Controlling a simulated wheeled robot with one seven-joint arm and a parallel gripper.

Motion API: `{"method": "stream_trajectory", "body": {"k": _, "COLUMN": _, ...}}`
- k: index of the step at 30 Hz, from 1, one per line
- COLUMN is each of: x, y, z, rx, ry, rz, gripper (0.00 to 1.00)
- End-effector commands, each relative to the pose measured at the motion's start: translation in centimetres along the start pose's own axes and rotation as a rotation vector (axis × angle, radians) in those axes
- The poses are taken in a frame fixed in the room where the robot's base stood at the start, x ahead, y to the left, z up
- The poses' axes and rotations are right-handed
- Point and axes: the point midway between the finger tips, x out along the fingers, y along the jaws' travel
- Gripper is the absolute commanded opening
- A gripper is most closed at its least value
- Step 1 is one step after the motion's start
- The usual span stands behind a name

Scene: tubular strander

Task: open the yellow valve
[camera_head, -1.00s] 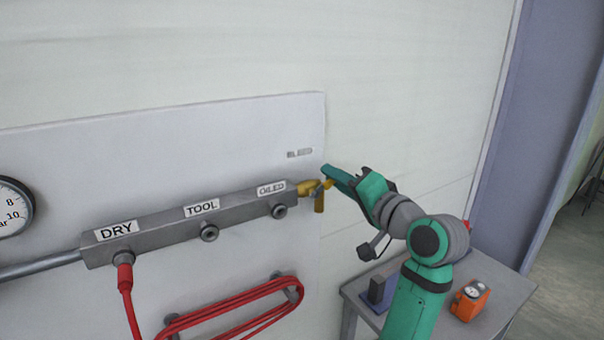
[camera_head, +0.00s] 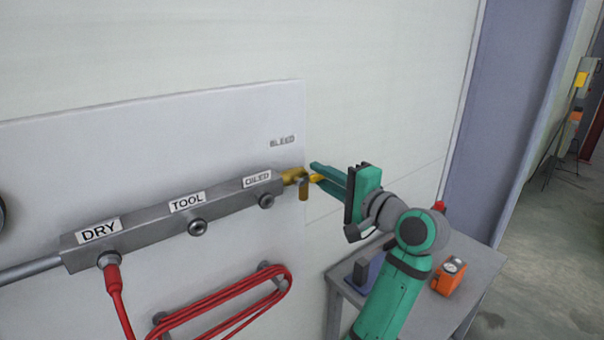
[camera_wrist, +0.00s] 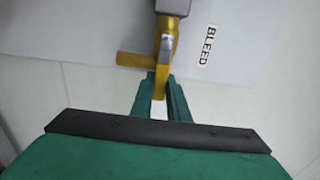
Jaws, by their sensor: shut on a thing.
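The yellow valve (camera_head: 291,176) sits at the right end of the grey manifold, below the BLEED label. Its brass-coloured outlet (camera_head: 303,190) points down. In the wrist view the valve's yellow body (camera_wrist: 166,45) joins the grey manifold end at the top, with a yellow piece (camera_wrist: 134,60) sticking out to the left. My gripper (camera_head: 318,175) reaches in from the right with its teal fingers at the valve's yellow handle (camera_head: 316,178). In the wrist view my gripper (camera_wrist: 160,97) is shut on the handle, whose end is partly hidden between the fingers.
The grey manifold (camera_head: 150,222) carries DRY, TOOL and OILED ports. A red hose (camera_head: 114,295) hangs from DRY, and a coiled red hose (camera_head: 225,305) hangs below. A grey table (camera_head: 470,295) with an orange gauge device (camera_head: 448,277) stands at the lower right, under my arm.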

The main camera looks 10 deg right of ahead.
Motion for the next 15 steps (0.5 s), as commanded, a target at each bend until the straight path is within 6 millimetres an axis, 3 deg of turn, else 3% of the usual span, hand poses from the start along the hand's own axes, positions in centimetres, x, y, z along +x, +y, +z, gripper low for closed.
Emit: {"method": "stream_trajectory", "body": {"k": 15, "x": -0.70, "y": 0.21, "z": -0.93, "rx": 0.022, "ry": 0.017, "rz": 0.001, "gripper": 0.00}}
